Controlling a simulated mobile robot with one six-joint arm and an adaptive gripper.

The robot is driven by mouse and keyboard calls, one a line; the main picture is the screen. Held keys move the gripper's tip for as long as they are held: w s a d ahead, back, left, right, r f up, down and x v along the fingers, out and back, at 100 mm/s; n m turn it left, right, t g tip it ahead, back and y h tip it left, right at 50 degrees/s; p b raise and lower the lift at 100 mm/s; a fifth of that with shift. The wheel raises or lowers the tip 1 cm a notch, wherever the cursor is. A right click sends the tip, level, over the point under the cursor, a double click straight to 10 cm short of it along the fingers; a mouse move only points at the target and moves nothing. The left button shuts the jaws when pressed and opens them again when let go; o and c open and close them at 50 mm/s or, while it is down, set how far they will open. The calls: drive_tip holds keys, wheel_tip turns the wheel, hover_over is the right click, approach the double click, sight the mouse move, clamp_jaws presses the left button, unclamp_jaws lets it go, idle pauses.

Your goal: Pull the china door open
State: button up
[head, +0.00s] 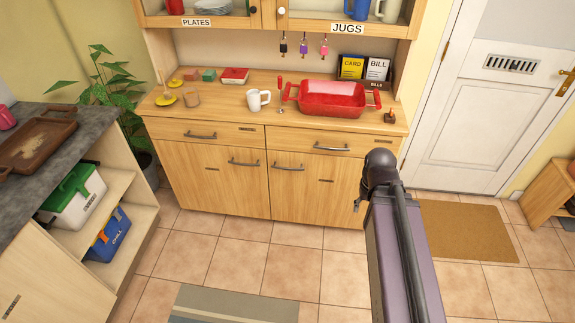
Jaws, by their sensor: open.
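The wooden dresser has two shut lower doors, a left door (215,180) and a right door (315,195), each with a grey bar handle near the middle. Their small dark labels are too small to read, so I cannot tell which is the china door. Two upper doors with small knobs, above the PLATES and JUGS labels, are cut off by the top edge. My gripper (358,205) shows only as a small dark part left of my arm, in front of the right lower door. It is open; most of it is hidden behind my arm.
A red dish (333,98), a white mug (258,100) and other small items stand on the dresser top. A counter (95,124) with a brown tray (38,140) is at left. A doormat (465,232) lies at right before the white door (490,100). Tiled floor before the dresser is mostly clear.

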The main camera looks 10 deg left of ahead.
drive_tip(key=shift+w, duration=0.35)
drive_tip(key=w+a+f+n+t+h+b, duration=0.3)
drive_tip(key=w+f+n+t+h+b, duration=0.4)
drive_tip(key=w+f+b, duration=1.45)
drive_tip(key=w+a+f+n+t+y+b, duration=0.2)
drive_tip(key=a+f+n+t+b, duration=0.1)
drive_tip(key=a+b, duration=0.5)
drive_tip(key=w+a+f+n+t+y+b, duration=0.2)
drive_tip(key=a+f+n+t+b, duration=0.1)
drive_tip(key=a+b, duration=0.5)
drive_tip(key=w+a+f+n+t+y+b, duration=0.2)
drive_tip(key=a+b, duration=0.6)
drive_tip(key=b, duration=0.4)
drive_tip(key=w+f+n+t, duration=0.1)
drive_tip(key=n+t, duration=0.1)
drive_tip(key=t, duration=0.1)
drive_tip(key=shift+a+f+n, duration=0.25)
drive_tip(key=shift+f+n, duration=0.05)
drive_tip(key=shift+f, duration=0.1)
drive_tip(key=shift+w, duration=0.15)
